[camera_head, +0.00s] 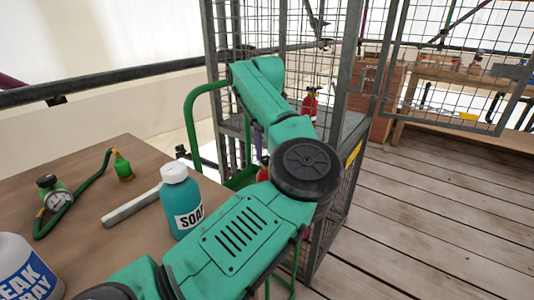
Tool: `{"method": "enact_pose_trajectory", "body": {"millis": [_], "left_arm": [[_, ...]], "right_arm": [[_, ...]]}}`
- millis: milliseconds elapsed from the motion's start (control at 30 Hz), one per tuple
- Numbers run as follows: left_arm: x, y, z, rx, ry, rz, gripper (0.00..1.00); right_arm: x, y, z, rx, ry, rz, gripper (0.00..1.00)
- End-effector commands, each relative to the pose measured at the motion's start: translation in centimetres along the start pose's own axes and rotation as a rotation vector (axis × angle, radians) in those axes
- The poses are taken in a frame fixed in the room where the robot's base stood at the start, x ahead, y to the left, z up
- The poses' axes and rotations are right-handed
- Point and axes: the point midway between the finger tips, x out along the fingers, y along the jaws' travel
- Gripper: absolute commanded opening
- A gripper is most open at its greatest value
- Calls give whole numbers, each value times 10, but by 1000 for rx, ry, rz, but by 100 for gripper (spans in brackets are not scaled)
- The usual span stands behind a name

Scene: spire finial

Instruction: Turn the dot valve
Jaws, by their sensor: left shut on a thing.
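My left arm is teal with a black round joint. It rises from the bottom edge, bends in front of the wire cage and ends at its upper side. My left gripper is at the far end of this arm, with its fingers hidden behind my own links. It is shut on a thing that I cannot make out. I cannot pick out the dot valve, and the spot behind my forearm is covered. My right gripper is not in view.
A wire cage (213,45) with a red cylinder (310,103) stands behind my arm. A green tube frame (188,115) is beside it. The brown table (110,250) holds a soap bottle (180,200), a gauge with hose (55,198) and a spray bottle (25,270). Plank floor (430,220) is clear at right.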

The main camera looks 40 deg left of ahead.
Motion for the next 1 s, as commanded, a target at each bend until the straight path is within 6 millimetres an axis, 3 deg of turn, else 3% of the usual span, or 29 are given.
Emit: {"method": "enact_pose_trajectory", "body": {"millis": [133,167,200,233,533,667,767,1000], "left_arm": [[0,0,0,0,-1,0,0],[0,0,0,0,-1,0,50],[0,0,0,0,-1,0,66],[0,0,0,0,-1,0,74],[-1,0,0,0,-1,0,74],[-13,0,0,1,-2,0,74],[-35,0,0,0,-4,1,74],[-112,0,0,2,-4,0,74]], "right_arm": [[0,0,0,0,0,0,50],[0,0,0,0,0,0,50],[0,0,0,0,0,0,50],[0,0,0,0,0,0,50],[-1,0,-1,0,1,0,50],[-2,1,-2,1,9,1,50],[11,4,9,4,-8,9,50],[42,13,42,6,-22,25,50]]}}
